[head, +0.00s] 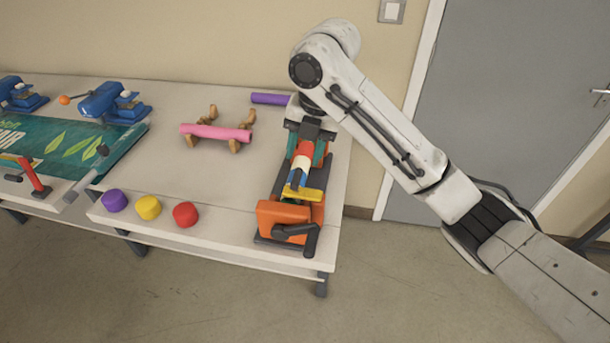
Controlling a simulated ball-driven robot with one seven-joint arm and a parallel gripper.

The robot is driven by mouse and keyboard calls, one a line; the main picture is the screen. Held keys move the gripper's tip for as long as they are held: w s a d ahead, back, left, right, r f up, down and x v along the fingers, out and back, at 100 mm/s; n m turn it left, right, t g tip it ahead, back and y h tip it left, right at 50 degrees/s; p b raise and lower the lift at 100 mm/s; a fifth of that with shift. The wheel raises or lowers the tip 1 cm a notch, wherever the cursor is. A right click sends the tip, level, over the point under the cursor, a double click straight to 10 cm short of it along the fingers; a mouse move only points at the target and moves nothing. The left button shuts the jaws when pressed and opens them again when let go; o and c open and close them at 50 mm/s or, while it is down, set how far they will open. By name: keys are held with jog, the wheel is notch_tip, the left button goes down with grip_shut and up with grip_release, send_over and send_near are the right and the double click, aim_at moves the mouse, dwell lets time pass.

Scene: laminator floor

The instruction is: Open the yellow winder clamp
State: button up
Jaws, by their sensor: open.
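The yellow winder clamp (303,193) shows as a yellow bar across the near part of a winder on the right end of the table. The winder has an orange body (289,215) with a dark crank at its front, and a roll banded red, white and blue (302,163) behind the yellow bar. My gripper (307,148) points down at the far end of the winder, over or around the banded roll. Its jaws are open. It is behind the yellow bar and apart from it. Whether the fingers touch the roll cannot be told.
The white table (215,90) holds a pink roll (216,132) on wooden supports, a purple roll (269,99), and purple, yellow and red knobs (185,214) along the front. Blue machines (112,103) and a green banner (60,140) are at left. A grey door (500,110) stands at right.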

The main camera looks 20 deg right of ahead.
aim_at(298, 176)
jog(key=f, duration=0.3)
jog(key=a+f, duration=0.1)
jog(key=f, duration=0.2)
jog(key=w+f+p, duration=0.1)
jog(key=f, duration=0.1)
jog(key=shift+a+f, duration=0.25)
jog(key=shift+f, duration=0.15)
grip_shut()
